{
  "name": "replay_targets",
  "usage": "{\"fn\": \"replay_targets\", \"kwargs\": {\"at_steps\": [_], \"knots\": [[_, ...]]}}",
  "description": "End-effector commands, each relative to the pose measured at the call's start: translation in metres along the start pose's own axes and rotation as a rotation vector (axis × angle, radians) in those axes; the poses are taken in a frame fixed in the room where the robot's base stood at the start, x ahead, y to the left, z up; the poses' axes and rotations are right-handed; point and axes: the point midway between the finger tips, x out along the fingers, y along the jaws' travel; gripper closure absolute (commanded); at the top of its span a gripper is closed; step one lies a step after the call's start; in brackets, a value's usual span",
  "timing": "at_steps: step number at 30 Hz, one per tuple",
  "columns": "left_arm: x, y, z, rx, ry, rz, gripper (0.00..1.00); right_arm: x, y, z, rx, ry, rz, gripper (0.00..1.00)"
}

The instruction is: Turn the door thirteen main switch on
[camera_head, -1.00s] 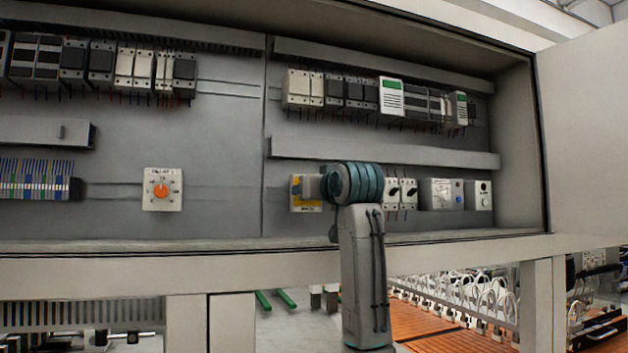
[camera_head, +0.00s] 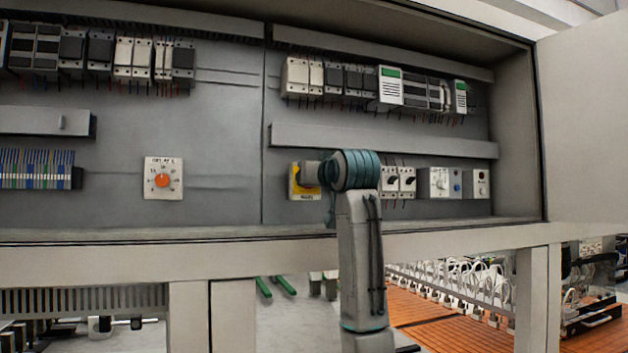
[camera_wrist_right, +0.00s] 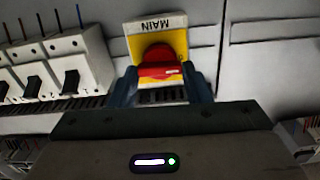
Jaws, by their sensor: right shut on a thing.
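The main switch (camera_head: 304,194) is a yellow plate marked MAIN, low on the right back panel of the open cabinet. In the right wrist view it appears upside down, with a red rotary handle (camera_wrist_right: 160,62) on its yellow face. My right gripper (camera_wrist_right: 161,82) is shut on the red handle, one finger at each side. In the head view my right gripper (camera_head: 313,174) covers most of the switch and hides the handle. My left gripper is in neither view. No door number is readable.
Breakers (camera_head: 398,181) with black toggles sit just right of the switch. A grey box with a dial (camera_head: 438,182) is farther right. An orange dial (camera_head: 163,180) is on the left panel. An open door (camera_head: 585,140) stands at right.

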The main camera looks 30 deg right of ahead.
Motion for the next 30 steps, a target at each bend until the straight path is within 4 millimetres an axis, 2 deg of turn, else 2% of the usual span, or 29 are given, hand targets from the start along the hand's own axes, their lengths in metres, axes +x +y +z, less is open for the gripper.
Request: {"fn": "replay_targets", "kwargs": {"at_steps": [8, 30], "knots": [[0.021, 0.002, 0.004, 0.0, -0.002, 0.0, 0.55, 0.0, 0.001, 0.003, 0.164, 0.002, 0.0, 0.79], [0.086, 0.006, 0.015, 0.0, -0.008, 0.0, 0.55, -0.001, 0.003, 0.005, 0.862, 0.002, -0.001, 0.79]]}}
